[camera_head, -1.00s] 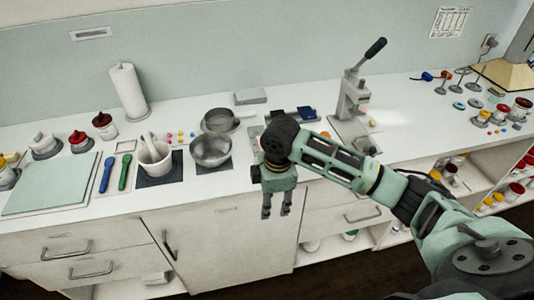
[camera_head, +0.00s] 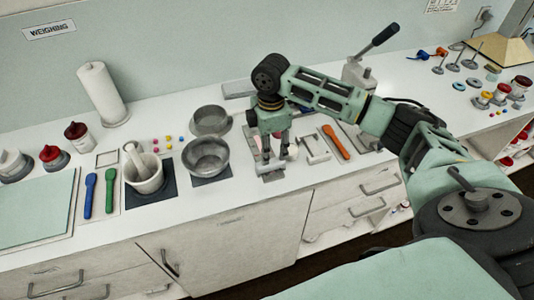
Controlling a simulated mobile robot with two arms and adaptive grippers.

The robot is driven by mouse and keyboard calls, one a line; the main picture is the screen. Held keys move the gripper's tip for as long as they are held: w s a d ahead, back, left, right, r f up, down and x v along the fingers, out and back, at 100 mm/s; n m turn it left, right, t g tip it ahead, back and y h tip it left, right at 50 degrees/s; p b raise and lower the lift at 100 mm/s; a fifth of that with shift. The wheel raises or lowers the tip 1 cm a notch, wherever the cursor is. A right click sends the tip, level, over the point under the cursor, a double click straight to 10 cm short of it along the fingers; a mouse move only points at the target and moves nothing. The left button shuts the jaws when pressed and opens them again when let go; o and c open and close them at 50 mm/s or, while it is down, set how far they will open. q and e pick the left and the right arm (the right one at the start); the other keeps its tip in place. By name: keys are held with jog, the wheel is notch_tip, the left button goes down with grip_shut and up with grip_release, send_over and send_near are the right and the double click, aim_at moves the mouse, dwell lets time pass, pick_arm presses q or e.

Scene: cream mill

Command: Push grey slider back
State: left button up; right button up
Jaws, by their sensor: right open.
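My right gripper (camera_head: 275,156) is open and points down at the front of the counter, between the metal bowl and the orange-handled tool. Its two fingers are spread a little. A grey metal piece (camera_head: 271,176), which may be the grey slider, lies below and between the fingertips near the counter's front edge. The fingers and the gripper body hide much of it, and I cannot tell whether they touch it. My left gripper is out of view.
A metal bowl (camera_head: 206,156) and a mortar with pestle (camera_head: 144,170) stand left of the gripper. A white bracket (camera_head: 315,149) and an orange-handled tool (camera_head: 335,142) lie right of it. A lever press (camera_head: 360,72) stands behind my right arm.

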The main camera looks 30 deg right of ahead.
aim_at(271, 162)
jog(key=f, duration=0.3)
jog(key=f+p, duration=0.1)
jog(key=shift+s+f, duration=0.25)
jog(key=shift+f, duration=0.1)
jog(key=shift+w+f, duration=0.1)
jog(key=shift+f, duration=0.3)
jog(key=shift+c, duration=0.6)
jog(key=c, duration=0.7)
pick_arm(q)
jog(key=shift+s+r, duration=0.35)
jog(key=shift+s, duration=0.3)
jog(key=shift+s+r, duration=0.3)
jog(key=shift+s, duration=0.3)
pick_arm(e)
grip_shut()
